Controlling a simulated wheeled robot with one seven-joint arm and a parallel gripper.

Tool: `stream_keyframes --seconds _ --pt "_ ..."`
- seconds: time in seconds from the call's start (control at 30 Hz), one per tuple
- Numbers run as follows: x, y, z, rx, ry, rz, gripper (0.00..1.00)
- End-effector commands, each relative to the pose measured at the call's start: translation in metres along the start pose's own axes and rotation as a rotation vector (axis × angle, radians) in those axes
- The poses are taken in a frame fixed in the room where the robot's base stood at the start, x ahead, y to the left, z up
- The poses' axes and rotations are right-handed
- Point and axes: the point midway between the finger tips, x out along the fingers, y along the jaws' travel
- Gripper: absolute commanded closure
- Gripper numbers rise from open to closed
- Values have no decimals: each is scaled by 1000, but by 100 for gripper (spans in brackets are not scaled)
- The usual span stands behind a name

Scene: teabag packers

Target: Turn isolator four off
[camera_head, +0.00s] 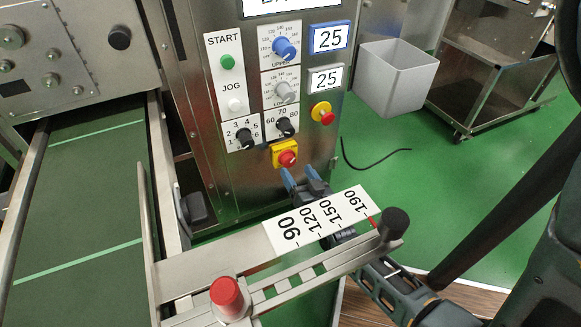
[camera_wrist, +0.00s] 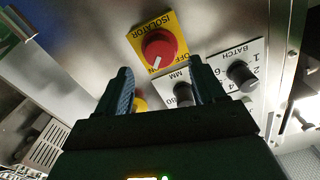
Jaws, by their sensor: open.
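The isolator is a round red knob on a yellow plate on the steel panel, in the head view (camera_head: 287,157) and the wrist view (camera_wrist: 160,46). In the wrist view its plate reads ISOLATOR and OFF, and the knob's white mark points down and slightly left, beside the OFF lettering, at a partly legible label. No number four shows on it. My gripper (camera_head: 304,178) is just below the isolator in the head view. In the wrist view my gripper (camera_wrist: 161,80) is open, its two blue fingers apart and short of the knob, with nothing between the fingertips.
Black knobs (camera_head: 245,138) (camera_head: 285,126) sit above the isolator and a red stop button (camera_head: 322,113) to its right. A scale-marked rail (camera_head: 235,258) with a red knob (camera_head: 229,296) crosses before my arm. A conveyor (camera_head: 85,190) lies left, a grey bin (camera_head: 396,78) right.

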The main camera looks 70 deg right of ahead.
Motion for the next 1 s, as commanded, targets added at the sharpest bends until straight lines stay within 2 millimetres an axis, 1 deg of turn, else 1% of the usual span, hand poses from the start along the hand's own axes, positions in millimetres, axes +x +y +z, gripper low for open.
stream_keyframes --seconds 0.03,0.1,0.3,0.43,0.63,0.67,1.0 --pt "9 -1 2 1 2 -2 31" --pt "19 -1 2 1 2 -2 31" --pt "38 -1 1 0 0 -2 31" --pt "41 -1 1 -1 -2 -2 31" --pt "41 -1 0 0 -2 -2 31" --pt "41 -1 0 0 -2 -2 33" --pt "41 -1 0 0 -1 -2 66"
